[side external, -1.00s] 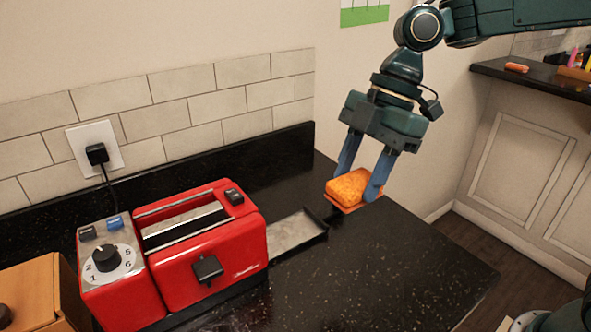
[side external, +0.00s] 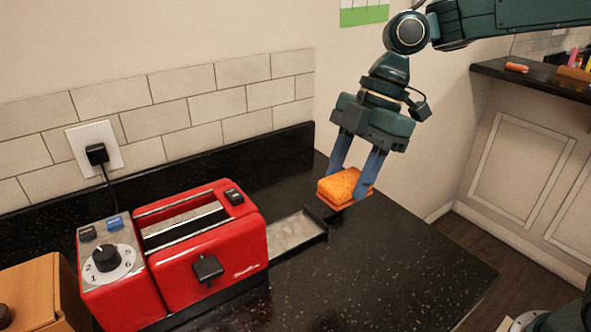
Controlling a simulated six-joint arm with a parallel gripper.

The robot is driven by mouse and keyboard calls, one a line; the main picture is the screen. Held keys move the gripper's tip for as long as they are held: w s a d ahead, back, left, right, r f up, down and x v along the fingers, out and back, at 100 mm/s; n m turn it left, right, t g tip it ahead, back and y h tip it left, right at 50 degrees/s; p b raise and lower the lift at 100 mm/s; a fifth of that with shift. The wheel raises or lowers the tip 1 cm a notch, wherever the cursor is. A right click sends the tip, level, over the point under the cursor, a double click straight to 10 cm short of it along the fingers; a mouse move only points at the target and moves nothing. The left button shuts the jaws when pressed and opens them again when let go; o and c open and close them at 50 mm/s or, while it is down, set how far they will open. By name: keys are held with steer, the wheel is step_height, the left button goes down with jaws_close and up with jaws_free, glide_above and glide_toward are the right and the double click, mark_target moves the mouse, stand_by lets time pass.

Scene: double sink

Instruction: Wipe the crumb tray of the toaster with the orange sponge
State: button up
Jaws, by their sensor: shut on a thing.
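My gripper (side external: 351,183) is shut on the orange sponge (side external: 341,187), one blue finger on each side of it. The sponge is held up near the outer right end of the crumb tray (side external: 293,231); I cannot tell the exact gap to the tray or counter. The crumb tray is a flat grey metal tray with a dark end, pulled partly out of the right side of the red toaster (side external: 212,262). Its inner part is hidden inside the toaster. The toaster has two slots on top, a dark lever on the front and a grey dial panel at its left.
The black speckled counter (side external: 390,265) is clear in front and to the right. A wall outlet with a black plug (side external: 97,153) and cord is behind the toaster. A wooden box (side external: 40,295) stands at the left. The tiled wall and raised back ledge bound the rear.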

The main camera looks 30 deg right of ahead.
steer(key=w+f, duration=1)
steer(key=w, duration=0.3)
steer(key=shift+w+d, duration=0.15)
steer(key=shift+d, duration=0.15)
steer(key=shift+f, duration=3.45)
steer(key=shift+a+f, duration=0.5)
steer(key=shift+f, duration=0.05)
steer(key=shift+a, duration=2.6)
steer(key=shift+d, duration=3.15)
step_height(320, 180, up, 8)
